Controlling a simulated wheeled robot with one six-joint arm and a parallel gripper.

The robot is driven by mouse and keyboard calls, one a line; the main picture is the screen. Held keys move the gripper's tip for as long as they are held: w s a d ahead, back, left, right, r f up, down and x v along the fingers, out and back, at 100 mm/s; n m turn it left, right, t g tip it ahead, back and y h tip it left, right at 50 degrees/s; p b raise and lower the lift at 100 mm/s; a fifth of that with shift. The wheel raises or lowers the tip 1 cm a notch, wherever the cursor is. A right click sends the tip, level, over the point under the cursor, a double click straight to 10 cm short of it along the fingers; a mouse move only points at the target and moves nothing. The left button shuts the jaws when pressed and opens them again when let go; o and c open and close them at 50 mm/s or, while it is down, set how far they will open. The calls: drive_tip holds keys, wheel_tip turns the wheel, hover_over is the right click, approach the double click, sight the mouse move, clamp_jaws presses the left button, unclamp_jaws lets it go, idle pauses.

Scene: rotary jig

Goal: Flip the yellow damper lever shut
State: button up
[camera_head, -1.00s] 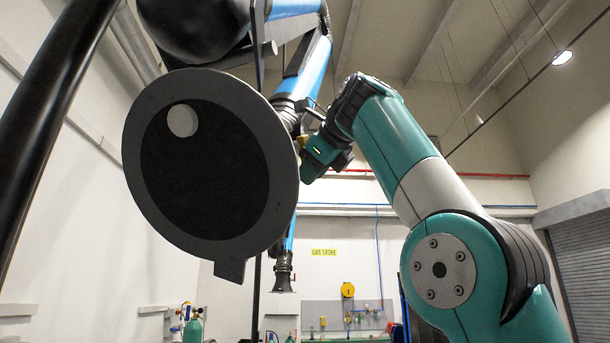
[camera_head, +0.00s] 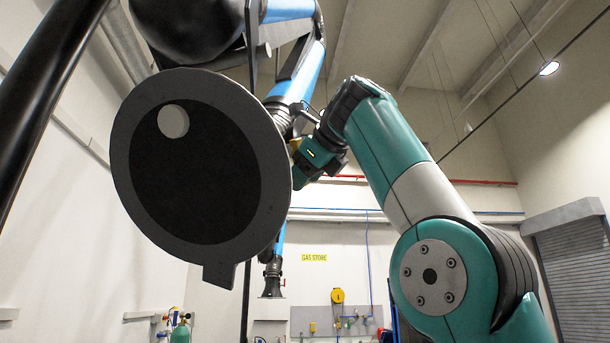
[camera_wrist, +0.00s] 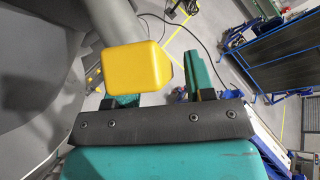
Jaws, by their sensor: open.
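The yellow damper lever's block-shaped end (camera_wrist: 135,67) is large in the wrist view, just beyond the dark bar of my gripper (camera_wrist: 165,85). A grey shaft or duct runs behind it at upper left. My gripper's teal right finger shows clear of the block. The block covers most of the left finger, so I cannot tell whether they touch. The fingers are apart, with nothing held. In the head view my gripper (camera_head: 318,158) is beside the right edge of a large round dark disc, and only a sliver of yellow (camera_head: 296,144) shows there.
The grey-rimmed disc (camera_head: 121,160) fills the left of the head view and hides what is behind it. A blue jointed extraction arm (camera_head: 300,75) hangs close to my gripper. A black pole (camera_head: 45,90) stands at far left. Open floor shows far below in the wrist view.

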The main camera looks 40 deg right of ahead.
drive_tip(key=v, duration=0.7)
drive_tip(key=shift+s, duration=0.2)
